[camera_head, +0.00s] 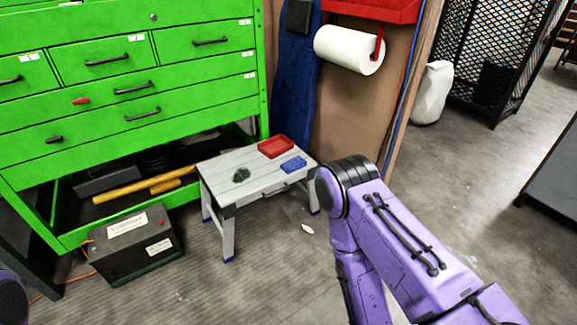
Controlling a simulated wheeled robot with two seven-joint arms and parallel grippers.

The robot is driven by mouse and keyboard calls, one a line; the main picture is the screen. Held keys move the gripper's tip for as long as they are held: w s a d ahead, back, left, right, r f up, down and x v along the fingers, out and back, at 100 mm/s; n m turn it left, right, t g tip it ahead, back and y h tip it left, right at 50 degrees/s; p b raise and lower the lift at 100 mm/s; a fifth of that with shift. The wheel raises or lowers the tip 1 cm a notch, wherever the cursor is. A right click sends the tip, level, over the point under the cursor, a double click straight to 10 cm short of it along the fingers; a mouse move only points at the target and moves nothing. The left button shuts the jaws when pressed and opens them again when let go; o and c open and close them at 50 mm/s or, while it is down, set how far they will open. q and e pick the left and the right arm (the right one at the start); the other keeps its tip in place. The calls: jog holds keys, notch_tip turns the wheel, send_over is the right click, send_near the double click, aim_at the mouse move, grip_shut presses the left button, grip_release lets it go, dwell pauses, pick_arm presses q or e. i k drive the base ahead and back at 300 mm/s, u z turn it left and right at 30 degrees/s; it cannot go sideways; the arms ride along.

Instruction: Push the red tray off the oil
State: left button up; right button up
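The red tray (276,147) is a small shallow rectangle at the back right of a low grey-white bench (222,163). A blue rectangular item (293,164) lies just in front of it, near the bench's right edge. A small dark green patch or lump (241,175) is on the bench to the left; I cannot tell whether it is the oil. It is apart from the red tray. No oil is clearly visible under the tray. My purple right arm is bent beside the bench's right end, its gripper out of view. My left gripper is also out of view.
A green drawer cabinet (128,75) stands behind and left of the bench. A black battery-like box (135,245) sits on the floor to the left. A paper towel roll (348,50) hangs behind. The floor in front of the bench is mostly clear.

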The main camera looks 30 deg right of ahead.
aim_at(276, 145)
jog(key=z, duration=0.65)
jog(key=i, duration=1.35)
jog(key=u, duration=0.75)
